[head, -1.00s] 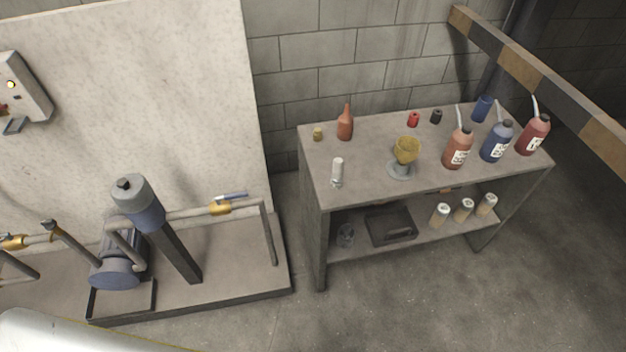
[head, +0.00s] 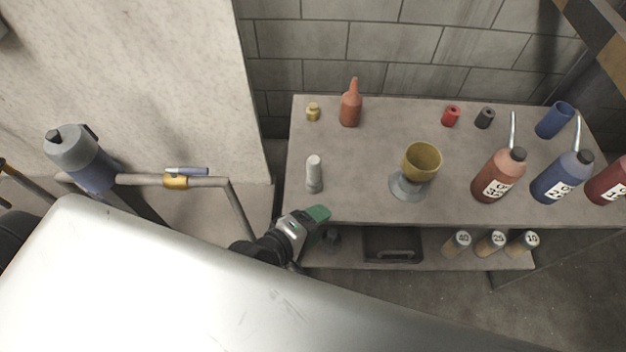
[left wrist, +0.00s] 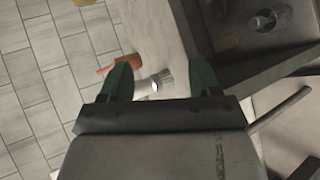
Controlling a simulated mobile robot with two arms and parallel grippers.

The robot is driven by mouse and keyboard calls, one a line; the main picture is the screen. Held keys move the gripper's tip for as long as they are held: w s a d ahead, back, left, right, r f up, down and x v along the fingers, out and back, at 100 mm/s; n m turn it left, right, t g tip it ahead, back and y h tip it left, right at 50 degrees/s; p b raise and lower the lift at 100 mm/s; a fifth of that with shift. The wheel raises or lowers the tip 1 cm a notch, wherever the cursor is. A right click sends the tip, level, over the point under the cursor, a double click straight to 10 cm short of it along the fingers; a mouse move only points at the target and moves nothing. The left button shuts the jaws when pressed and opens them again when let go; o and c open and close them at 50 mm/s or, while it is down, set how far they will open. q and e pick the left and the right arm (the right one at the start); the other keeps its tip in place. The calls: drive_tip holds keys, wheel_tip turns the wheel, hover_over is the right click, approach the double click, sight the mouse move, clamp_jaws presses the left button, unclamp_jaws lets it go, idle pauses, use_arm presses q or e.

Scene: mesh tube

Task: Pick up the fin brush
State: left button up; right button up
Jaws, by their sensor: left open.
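The fin brush (head: 314,174), a small pale cylinder with a grey end, lies on the left part of the workbench top (head: 350,200). My left gripper (head: 318,215), with green fingers, is near the bench's front edge, just in front of the brush and apart from it. In the left wrist view, the open green fingers (left wrist: 160,80) frame the brush (left wrist: 148,86), which lies beyond them with its bristle end to the right. Nothing is held. My right gripper is not in view.
An orange bottle (head: 350,108) and a small brass piece (head: 313,111) stand behind the brush. A yellow cup on a grey base (head: 421,163) stands to its right, then large bottles (head: 498,176). A lower shelf holds a black tray (head: 392,246) and small jars.

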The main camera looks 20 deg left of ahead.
sight(316, 157)
use_arm(q)
drive_tip(key=w+a+r+n+t+y, duration=0.1)
drive_tip(key=n+t+y, duration=0.1)
drive_tip(key=n, duration=0.5)
drive_tip(key=w+a+r+n+t+y, duration=0.1)
drive_tip(key=n+t+y, duration=0.1)
drive_tip(key=n, duration=0.6)
drive_tip(key=w+a+r+n+t+y, duration=0.1)
drive_tip(key=n+t+y, duration=0.2)
drive_tip(key=n, duration=0.5)
drive_tip(key=shift+r, duration=0.2)
drive_tip(key=shift+n, duration=0.4)
drive_tip(key=w+p, duration=0.1)
drive_tip(key=w, duration=0.4)
drive_tip(key=shift+w+a, duration=0.15)
drive_tip(key=shift+w, duration=0.05)
drive_tip(key=w, duration=0.1)
drive_tip(key=w+p, duration=0.1)
drive_tip(key=w+r+p, duration=0.1)
drive_tip(key=w, duration=0.1)
drive_tip(key=shift+a, duration=0.25)
drive_tip(key=shift+w+f, duration=0.15)
drive_tip(key=shift+w, duration=0.45)
drive_tip(key=c, duration=0.9)
drive_tip(key=shift+c, duration=0.6)
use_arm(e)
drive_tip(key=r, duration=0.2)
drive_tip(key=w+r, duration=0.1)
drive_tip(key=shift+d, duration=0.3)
